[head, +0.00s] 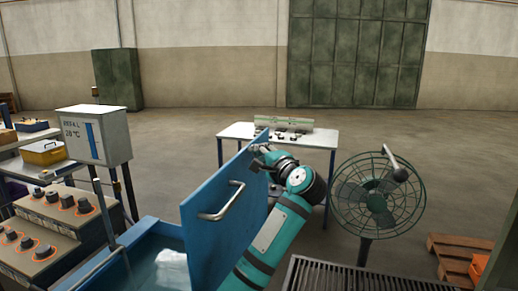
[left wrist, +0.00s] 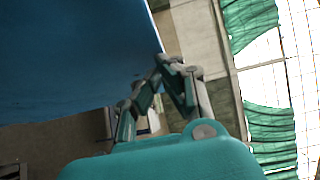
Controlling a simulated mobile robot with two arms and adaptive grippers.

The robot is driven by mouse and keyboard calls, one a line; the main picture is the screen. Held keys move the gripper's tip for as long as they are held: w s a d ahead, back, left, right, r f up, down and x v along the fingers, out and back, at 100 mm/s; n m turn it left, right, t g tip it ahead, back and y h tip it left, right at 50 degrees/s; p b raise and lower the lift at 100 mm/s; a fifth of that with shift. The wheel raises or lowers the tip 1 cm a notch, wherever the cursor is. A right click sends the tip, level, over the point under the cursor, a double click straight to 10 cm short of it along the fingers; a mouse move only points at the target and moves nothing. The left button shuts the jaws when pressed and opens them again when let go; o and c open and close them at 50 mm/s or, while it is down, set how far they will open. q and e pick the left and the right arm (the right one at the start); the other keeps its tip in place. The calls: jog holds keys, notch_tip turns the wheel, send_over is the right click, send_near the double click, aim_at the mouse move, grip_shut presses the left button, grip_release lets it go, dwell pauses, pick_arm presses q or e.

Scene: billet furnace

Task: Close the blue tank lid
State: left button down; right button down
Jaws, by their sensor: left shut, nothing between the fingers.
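The blue tank lid (head: 225,215) stands raised and steeply tilted over the right side of the blue tank (head: 150,232). Its metal bar handle (head: 222,202) is on the face toward the left. The tank is open, with water and a pale block showing in it. In the left wrist view, my shut, empty fingers (left wrist: 163,70) are close to the edge of the blue lid (left wrist: 70,55); contact is unclear. My right gripper is out of view.
A control desk with knobs (head: 65,208) and a white display box (head: 95,137) stand left of the tank. A green fan (head: 378,195) stands right of my arm. A white table (head: 315,137) is behind the lid. Open floor lies beyond.

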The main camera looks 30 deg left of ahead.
pick_arm(q)
jog(key=shift+w, duration=0.1)
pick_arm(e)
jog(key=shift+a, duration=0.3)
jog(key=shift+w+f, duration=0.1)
